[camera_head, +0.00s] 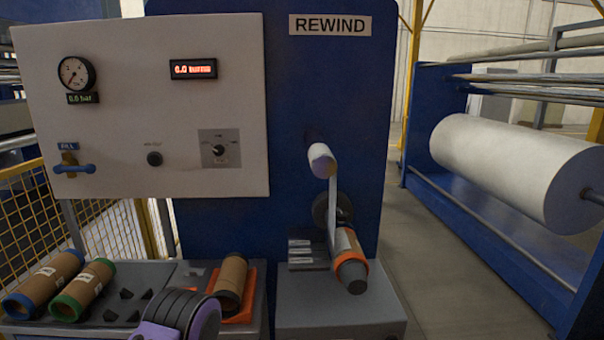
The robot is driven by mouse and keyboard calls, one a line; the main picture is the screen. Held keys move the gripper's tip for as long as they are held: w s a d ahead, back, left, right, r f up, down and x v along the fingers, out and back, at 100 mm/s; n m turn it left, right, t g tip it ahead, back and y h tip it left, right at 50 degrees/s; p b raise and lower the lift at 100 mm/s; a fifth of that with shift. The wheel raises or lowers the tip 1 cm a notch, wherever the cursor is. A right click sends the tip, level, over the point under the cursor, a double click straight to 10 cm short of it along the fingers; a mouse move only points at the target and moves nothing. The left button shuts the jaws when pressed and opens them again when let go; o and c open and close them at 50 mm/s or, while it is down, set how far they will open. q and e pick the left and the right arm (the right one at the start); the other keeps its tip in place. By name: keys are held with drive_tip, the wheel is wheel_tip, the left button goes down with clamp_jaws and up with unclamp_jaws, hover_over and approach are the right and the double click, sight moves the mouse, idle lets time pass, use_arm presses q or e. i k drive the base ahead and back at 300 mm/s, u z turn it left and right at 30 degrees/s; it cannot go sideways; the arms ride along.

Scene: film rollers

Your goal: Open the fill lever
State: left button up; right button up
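The fill lever (75,169) is a blue handle on a brass-coloured valve at the lower left of the white control panel (120,125). It lies about horizontal, under a blue FILL label (68,146). A round pressure gauge (76,73) sits above it, its needle toward the lower left. The small green readout (82,98) under the gauge appears to read 0.0 bar. No gripper can be made out in the head view, and nothing touches the lever.
A rewind shaft with an orange-ended core (349,259) stands right of the panel. Cores with blue (45,282) and green (83,289) ends lie on the grey bench. A purple and dark ribbed object (180,316) is at the bottom edge. Space before the lever is clear.

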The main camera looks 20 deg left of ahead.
sight(89, 169)
drive_tip(key=u, duration=1.8)
drive_tip(key=k, duration=0.5)
drive_tip(key=z, duration=0.7)
drive_tip(key=i, duration=0.8)
drive_tip(key=u, duration=1.2)
